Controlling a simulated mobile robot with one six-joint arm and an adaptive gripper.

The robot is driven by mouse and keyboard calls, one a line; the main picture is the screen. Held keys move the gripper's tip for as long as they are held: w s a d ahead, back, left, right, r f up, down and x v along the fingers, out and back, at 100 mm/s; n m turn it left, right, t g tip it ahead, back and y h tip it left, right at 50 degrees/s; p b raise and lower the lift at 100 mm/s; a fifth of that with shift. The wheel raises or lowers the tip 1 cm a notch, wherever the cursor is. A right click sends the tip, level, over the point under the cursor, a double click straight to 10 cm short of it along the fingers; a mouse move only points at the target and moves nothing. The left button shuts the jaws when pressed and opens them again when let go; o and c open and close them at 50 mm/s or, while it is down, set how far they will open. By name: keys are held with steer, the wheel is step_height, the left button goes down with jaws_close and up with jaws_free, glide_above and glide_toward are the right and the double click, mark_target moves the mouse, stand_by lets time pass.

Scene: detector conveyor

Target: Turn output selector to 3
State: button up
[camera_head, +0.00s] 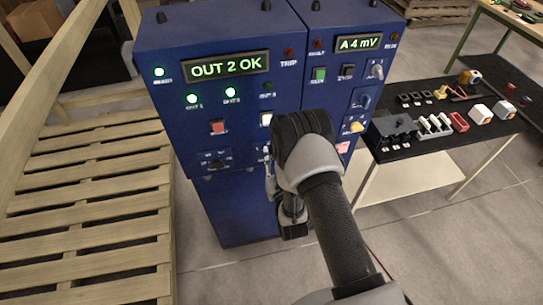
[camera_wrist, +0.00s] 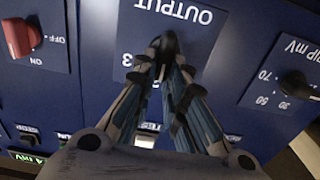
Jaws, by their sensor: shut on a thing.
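The output selector (camera_wrist: 168,43) is a dark knob on a blue plate marked OUTPUT (camera_wrist: 172,14), seen upside down in the wrist view. My gripper (camera_wrist: 167,62) is shut on this knob, with a fingertip on each side. A 3 (camera_wrist: 127,60) is printed left of the knob; other position marks and the knob's pointer are hidden by the fingers. In the head view my gripper reaches the front of the blue cabinet (camera_head: 240,205), and my wrist hides the selector. The display (camera_head: 227,67) reads OUT 2 OK. Two green output lamps are lit; the third (camera_head: 267,87) is dark.
In the wrist view a red knob (camera_wrist: 22,38) marked ON and OFF is at left, and a black TRIP mV knob (camera_wrist: 298,86) at right. A second display (camera_head: 358,43) reads A 4 mV. A table with parts (camera_head: 475,140) stands right; wooden pallets (camera_head: 85,235) lie left.

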jaws_close()
steer(key=shift+m, duration=0.3)
steer(key=m+b, duration=0.3)
steer(key=d+m+b, duration=0.1)
steer(key=m+b, duration=0.2)
steer(key=m, duration=0.1)
steer(key=f+m+b, duration=0.1)
steer(key=m+b, duration=0.2)
steer(key=m, duration=0.1)
steer(key=shift+w+d, duration=0.3)
steer(key=shift+d, duration=0.1)
steer(key=shift+m, duration=0.3)
steer(key=o, duration=0.7)
jaws_free()
steer(key=shift+s, duration=0.1)
steer(key=v, duration=0.7)
steer(key=shift+s+d, duration=0.1)
steer(key=shift+s, duration=0.05)
